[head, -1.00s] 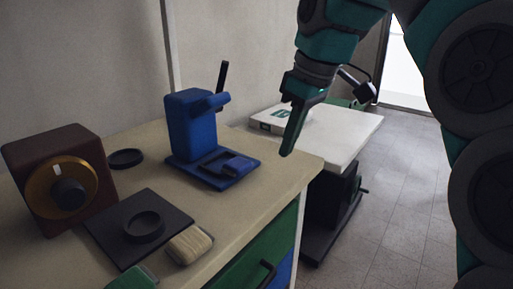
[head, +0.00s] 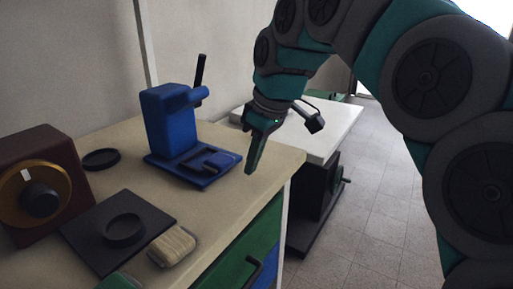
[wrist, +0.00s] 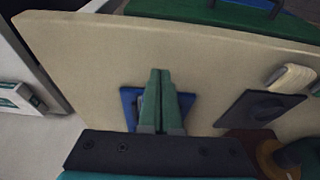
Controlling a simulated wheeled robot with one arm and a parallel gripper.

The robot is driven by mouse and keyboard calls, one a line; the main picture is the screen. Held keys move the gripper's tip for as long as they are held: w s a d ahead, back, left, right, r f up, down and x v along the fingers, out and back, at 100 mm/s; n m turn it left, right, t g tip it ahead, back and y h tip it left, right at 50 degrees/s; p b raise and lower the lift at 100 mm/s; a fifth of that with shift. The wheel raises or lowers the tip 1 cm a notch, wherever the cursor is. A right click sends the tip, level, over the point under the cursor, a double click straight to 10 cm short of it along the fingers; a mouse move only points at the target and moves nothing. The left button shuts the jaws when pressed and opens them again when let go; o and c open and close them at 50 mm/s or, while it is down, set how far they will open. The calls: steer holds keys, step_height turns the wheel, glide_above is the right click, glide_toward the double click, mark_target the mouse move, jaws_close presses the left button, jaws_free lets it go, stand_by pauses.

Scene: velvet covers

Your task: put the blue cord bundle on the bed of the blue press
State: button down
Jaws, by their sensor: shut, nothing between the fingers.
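The blue press (head: 170,122) stands upright on the bench, with a dark lever at its top and a flat blue bed (head: 190,174) at its foot. A small, low blue piece (head: 219,160) rests on the bed's front part; I cannot tell whether it is the blue cord bundle or part of the press. My gripper (head: 250,172) is shut and empty, pointing down to the right of the bed, apart from it. In the wrist view my shut fingers (wrist: 160,72) cover the middle of the blue bed (wrist: 129,98), so what lies there is hidden.
A beige bundle (head: 171,246) lies beside a dark plate (head: 88,229) with a round dish (head: 124,229). A brown box with a dial (head: 36,180) and a dark disc (head: 101,159) are at left. A white table (head: 318,135) stands beyond the bench.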

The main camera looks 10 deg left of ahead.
mark_target(219, 162)
steer(key=shift+a+f, duration=0.1)
steer(key=shift+f, duration=0.4)
steer(key=shift+w+a+p, duration=0.15)
steer(key=shift+w+a, duration=0.1)
steer(key=shift+a, duration=0.4)
steer(key=shift+w+a+p, duration=0.1)
steer(key=shift+w+a, duration=0.2)
steer(key=shift+a, duration=0.3)
steer(key=shift+w+a+p, duration=0.15)
steer(key=shift+w+a, duration=0.1)
steer(key=shift+a, duration=0.4)
